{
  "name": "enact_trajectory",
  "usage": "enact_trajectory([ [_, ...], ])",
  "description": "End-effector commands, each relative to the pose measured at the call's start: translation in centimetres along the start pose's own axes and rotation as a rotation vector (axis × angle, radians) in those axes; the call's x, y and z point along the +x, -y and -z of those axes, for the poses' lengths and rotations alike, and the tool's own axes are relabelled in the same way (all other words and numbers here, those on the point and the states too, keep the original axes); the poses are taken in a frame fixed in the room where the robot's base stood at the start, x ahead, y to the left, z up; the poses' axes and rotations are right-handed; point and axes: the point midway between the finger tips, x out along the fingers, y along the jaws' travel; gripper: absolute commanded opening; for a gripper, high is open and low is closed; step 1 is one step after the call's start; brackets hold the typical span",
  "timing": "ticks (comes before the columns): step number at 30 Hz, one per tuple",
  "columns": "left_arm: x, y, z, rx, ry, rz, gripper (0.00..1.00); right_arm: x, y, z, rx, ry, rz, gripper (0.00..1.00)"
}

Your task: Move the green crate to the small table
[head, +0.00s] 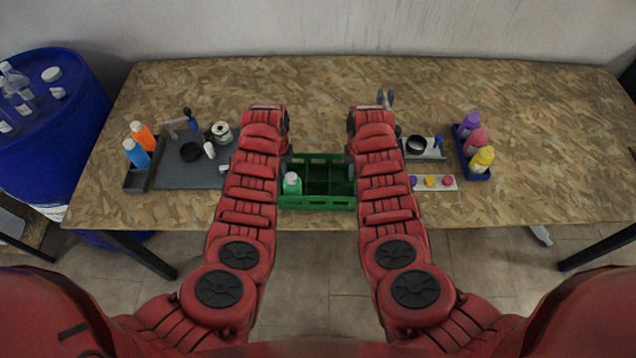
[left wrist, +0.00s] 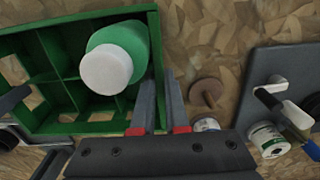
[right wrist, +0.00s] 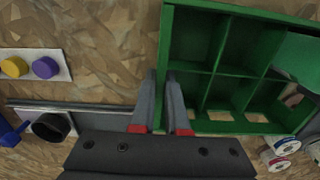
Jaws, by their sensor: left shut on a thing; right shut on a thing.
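The green crate (head: 318,203) with open compartments stands near the front edge of the wooden table, between my two arms. A green bottle with a white cap (head: 292,184) stands in a left compartment; it also shows in the left wrist view (left wrist: 118,60). The other compartments in view look empty. My left gripper (left wrist: 160,105) is shut on the crate's left side wall. My right gripper (right wrist: 160,100) is shut on the crate's right side wall (right wrist: 165,45). In the head view my arms partly hide both grippers.
A strip with coloured caps (head: 433,183) and a blue holder with bottles (head: 477,172) are to the right. A blue drum (head: 50,150) stands at the left. The wooden table (head: 320,90) is mostly clear behind.

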Motion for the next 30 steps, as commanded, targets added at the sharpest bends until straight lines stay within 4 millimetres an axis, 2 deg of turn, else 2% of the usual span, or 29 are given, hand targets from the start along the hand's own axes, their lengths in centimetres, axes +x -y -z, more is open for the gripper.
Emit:
enact_trajectory([
  [5, -0.7, 0.0, 0.0, 0.001, 0.000, -0.001, 0.00, -0.8, 0.1, 0.0, 0.000, -0.001, 0.001, 0.00],
  [15, -4.5, -0.1, 0.0, 0.001, 0.000, -0.001, 0.00, -4.5, 0.1, 0.0, 0.000, -0.001, 0.001, 0.00],
  [18, -5.1, -0.1, 0.0, 0.001, 0.000, -0.001, 0.00, -5.1, 0.1, 0.0, 0.000, -0.001, 0.001, 0.00],
  [30, -5.0, -0.1, 0.0, 0.001, 0.000, -0.001, 0.00, -5.0, 0.1, 0.0, -0.001, -0.001, 0.001, 0.00],
])
